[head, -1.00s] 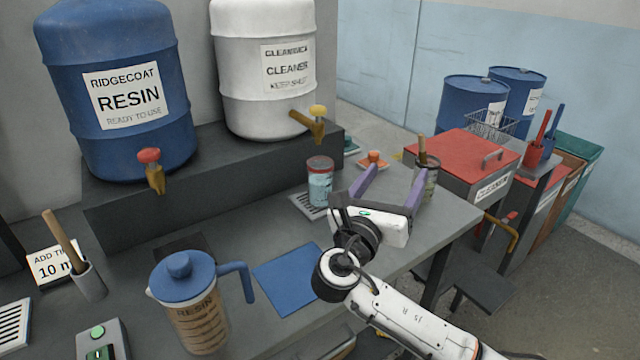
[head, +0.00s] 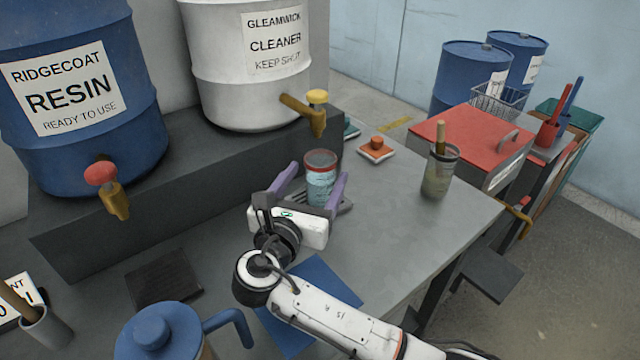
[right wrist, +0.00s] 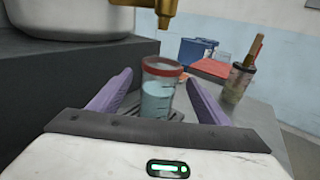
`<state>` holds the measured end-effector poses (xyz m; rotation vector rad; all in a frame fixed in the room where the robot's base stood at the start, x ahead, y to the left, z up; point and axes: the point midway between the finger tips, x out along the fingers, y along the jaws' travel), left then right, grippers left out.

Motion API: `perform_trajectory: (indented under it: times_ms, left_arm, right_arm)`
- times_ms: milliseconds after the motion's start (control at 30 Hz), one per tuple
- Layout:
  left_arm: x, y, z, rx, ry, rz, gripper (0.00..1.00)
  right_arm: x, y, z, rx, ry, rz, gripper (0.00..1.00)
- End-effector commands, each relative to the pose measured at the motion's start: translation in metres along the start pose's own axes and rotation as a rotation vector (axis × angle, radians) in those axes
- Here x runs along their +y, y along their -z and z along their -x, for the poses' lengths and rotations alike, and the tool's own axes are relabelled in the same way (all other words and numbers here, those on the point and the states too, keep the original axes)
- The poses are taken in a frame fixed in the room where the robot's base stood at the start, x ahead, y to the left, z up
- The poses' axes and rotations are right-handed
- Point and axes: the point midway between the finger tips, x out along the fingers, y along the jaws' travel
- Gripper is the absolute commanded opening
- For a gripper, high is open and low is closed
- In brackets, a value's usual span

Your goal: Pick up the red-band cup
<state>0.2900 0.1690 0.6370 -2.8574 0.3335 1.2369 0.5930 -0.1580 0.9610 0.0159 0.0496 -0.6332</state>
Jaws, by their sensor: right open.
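The red-band cup (head: 320,180) is a clear cup with a red band at its rim and pale blue contents. It stands upright on the grate at the foot of the white cleaner drum, near the yellow-handled tap. My right gripper (head: 314,184) is open, with its purple fingers reaching to either side of the cup. In the right wrist view the cup (right wrist: 158,92) stands between the two spread fingers, with a gap on each side. My left gripper is not in view.
A blue-lidded pitcher (head: 160,335) and a blue mat (head: 330,285) are at the front. A cup with a stick (head: 440,172) stands to the right, an orange-knobbed item (head: 376,150) behind. The dark ledge (head: 200,170) under the drums borders the bench on the left.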

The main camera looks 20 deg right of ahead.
Motion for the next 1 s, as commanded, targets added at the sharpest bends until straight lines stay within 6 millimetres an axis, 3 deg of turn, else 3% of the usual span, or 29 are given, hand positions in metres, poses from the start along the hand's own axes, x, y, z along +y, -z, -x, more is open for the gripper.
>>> perform_trajectory:
  times_ms: [100,333,600,900,1000]
  left_arm:
    - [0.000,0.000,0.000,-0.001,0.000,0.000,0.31]
    - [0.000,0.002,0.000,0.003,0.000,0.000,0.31]
    - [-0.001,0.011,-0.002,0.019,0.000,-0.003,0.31]
    - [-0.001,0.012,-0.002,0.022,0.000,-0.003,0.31]
    - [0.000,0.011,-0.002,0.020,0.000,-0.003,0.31]
  right_arm:
    - [-0.001,0.001,-0.016,-0.005,0.002,0.001,0.70]
    - [0.000,0.001,-0.032,-0.003,0.001,0.000,0.70]
    - [0.000,0.001,-0.070,-0.002,0.001,0.001,0.70]
    - [-0.001,0.001,-0.076,-0.001,0.001,0.000,0.70]
    - [0.000,0.001,-0.076,-0.001,0.001,0.000,0.55]
